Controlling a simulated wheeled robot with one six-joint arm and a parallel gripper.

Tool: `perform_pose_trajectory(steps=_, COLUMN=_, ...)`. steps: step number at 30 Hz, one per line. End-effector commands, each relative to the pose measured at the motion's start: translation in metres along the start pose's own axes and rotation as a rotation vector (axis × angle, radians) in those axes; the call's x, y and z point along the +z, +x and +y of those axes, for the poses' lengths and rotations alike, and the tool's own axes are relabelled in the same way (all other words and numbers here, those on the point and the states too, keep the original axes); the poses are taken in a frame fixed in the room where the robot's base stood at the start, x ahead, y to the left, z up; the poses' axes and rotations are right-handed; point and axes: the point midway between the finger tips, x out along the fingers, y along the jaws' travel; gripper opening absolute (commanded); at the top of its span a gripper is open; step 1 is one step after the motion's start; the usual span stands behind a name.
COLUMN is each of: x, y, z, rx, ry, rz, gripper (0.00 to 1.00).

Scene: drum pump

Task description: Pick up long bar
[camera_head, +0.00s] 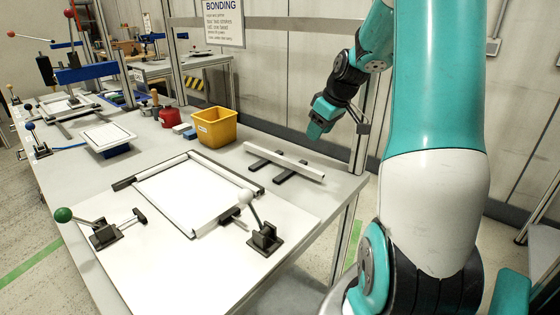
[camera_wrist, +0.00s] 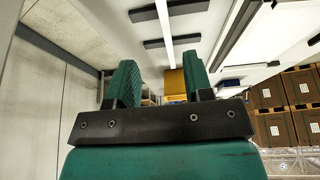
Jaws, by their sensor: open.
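A long white bar (camera_head: 285,160) lies across two dark supports (camera_head: 264,162) near the right edge of the table. In the wrist view the white bar (camera_wrist: 165,25) runs up the picture, ahead of and between the two fingers. My gripper (camera_head: 319,128) is above and to the right of the bar, apart from it. In the wrist view my gripper (camera_wrist: 160,80) has its two teal fingers spread wide with nothing between them.
A white board carries a frame (camera_head: 188,192) of white and dark bars. A green-knobbed clamp (camera_head: 103,233) and a white-knobbed clamp (camera_head: 264,238) stand beside it. A yellow bin (camera_head: 215,128) and red container (camera_head: 170,118) stand behind. A post (camera_head: 361,140) rises right of the bar.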

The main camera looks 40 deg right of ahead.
Motion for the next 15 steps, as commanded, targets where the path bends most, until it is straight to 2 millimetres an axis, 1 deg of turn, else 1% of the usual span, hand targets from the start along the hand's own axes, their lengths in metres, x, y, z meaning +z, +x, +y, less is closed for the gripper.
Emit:
perform_pose_trajectory(steps=1, x=0.000, y=0.014, z=-0.002, rx=-0.006, ry=-0.001, rz=-0.004, gripper=0.47)
perform_pose_trajectory(steps=3, x=0.000, y=0.030, z=-0.001, rx=-0.005, ry=0.000, rz=-0.004, gripper=0.47)
perform_pose_trajectory(steps=6, x=0.000, y=0.052, z=-0.002, rx=-0.005, ry=-0.001, rz=-0.003, gripper=0.47)
perform_pose_trajectory(steps=9, x=0.000, y=0.069, z=-0.002, rx=-0.004, ry=0.000, rz=-0.003, gripper=0.47)
perform_pose_trajectory(steps=12, x=0.000, y=0.080, z=-0.002, rx=-0.003, ry=0.000, rz=-0.002, gripper=0.47)
perform_pose_trajectory(steps=15, x=0.000, y=0.085, z=-0.002, rx=-0.001, ry=0.000, rz=-0.001, gripper=0.47)
